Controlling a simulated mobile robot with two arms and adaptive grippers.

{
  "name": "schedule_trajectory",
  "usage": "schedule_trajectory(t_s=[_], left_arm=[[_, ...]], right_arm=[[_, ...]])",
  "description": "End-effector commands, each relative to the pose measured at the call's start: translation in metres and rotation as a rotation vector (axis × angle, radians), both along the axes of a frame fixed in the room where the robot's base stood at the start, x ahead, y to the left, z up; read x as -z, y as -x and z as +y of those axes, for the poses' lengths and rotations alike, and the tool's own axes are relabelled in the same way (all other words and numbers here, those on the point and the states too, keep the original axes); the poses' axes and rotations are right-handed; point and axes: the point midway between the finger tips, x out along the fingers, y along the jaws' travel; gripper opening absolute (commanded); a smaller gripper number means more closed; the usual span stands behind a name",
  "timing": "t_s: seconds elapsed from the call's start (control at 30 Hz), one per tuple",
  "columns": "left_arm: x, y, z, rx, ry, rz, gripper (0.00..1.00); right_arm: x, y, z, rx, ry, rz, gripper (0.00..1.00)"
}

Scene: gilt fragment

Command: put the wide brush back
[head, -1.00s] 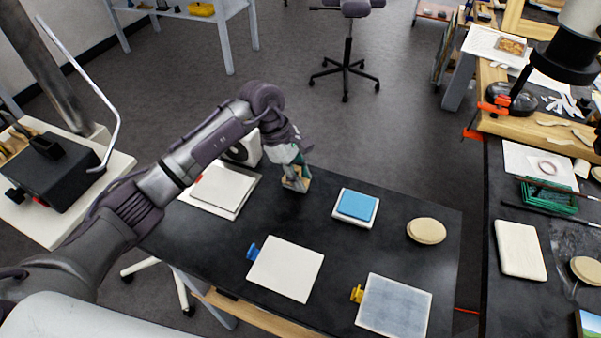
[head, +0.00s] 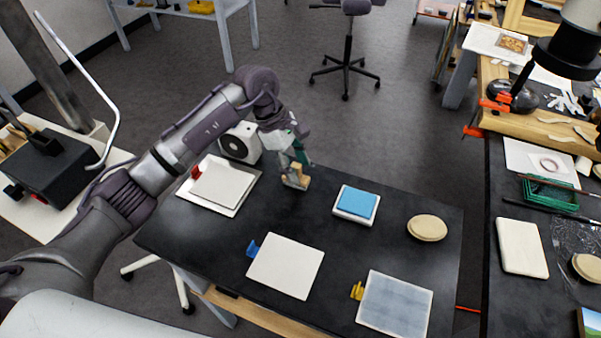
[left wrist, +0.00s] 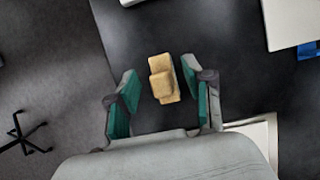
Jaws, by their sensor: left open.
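My left gripper (head: 294,174) reaches down over the back of the dark table (head: 225,258), with its fingers apart. A small tan wooden piece (head: 302,182) stands on the table at its fingertips. In the left wrist view the piece (left wrist: 163,80) shows as a tan block with a narrower raised part, lying in the gap between the spread teal fingers (left wrist: 160,88). I see a clear gap on both sides, so it is not gripped. It may be the wide brush; I cannot tell for sure. The fingers partly hide it in the head view. My right gripper is not in view.
Flat panels with a red tab (head: 195,173), blue tab (head: 252,248) and yellow tab (head: 357,291) lie around the table. A blue pad (head: 357,202) on a white base and a tan oval (head: 427,228) lie right.

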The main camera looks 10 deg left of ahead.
Motion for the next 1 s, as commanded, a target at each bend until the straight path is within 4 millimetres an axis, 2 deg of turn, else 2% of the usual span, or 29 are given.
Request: schedule_trajectory(t_s=[0.2, 0.43, 0.63, 1.0], left_arm=[[-0.044, -0.005, 0.020, 0.000, -0.001, -0.007, 0.51], [-0.078, -0.007, 0.033, -0.001, -0.001, -0.002, 0.51], [-0.088, -0.007, 0.037, 0.000, 0.000, 0.001, 0.51], [-0.088, -0.007, 0.037, 0.000, 0.000, 0.001, 0.51]], right_arm=[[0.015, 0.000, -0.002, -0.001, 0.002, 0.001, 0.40], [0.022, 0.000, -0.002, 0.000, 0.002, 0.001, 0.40], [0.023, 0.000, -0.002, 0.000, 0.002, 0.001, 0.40], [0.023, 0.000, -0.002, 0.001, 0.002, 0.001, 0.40]])
